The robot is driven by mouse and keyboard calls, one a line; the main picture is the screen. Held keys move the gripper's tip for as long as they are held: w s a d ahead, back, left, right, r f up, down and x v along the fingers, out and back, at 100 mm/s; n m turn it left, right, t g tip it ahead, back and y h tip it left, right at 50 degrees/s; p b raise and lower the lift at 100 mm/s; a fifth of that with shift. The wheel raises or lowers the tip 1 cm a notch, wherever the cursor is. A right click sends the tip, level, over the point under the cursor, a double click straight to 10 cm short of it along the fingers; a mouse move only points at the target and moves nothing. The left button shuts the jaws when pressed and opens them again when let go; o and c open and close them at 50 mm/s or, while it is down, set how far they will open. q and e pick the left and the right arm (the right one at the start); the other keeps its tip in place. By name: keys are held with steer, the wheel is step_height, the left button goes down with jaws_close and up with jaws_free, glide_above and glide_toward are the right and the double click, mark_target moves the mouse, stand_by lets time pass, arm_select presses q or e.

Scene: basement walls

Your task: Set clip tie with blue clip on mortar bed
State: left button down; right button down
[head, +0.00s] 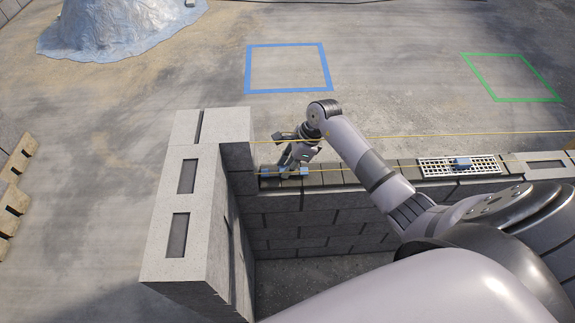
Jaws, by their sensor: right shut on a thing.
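My right gripper (287,168) reaches down over the left end of the low block wall, close to its top. It is shut on a small piece with blue parts (303,171), seemingly the clip tie with its blue clip. The fingers hide much of this piece, and I cannot tell whether it touches the bed. The mortar bed (335,178) shows as a dark strip along the top of the low wall. Another blue piece (461,162) sits at a white grid (433,168) farther right on the wall. My left gripper is not in view.
A taller block corner (212,127) stands just left of the gripper. Yellow strings (420,135) run along the wall. A blue floor square (288,91) and a green one (511,99) are empty. A covered mound (115,30) and a pallet (14,190) stand left.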

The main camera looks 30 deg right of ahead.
steer(key=shift+f+b, duration=0.45)
stand_by(1.1)
steer(key=c, duration=1.3)
jaws_free()
steer(key=v, duration=1.2)
steer(key=shift+a, duration=0.1)
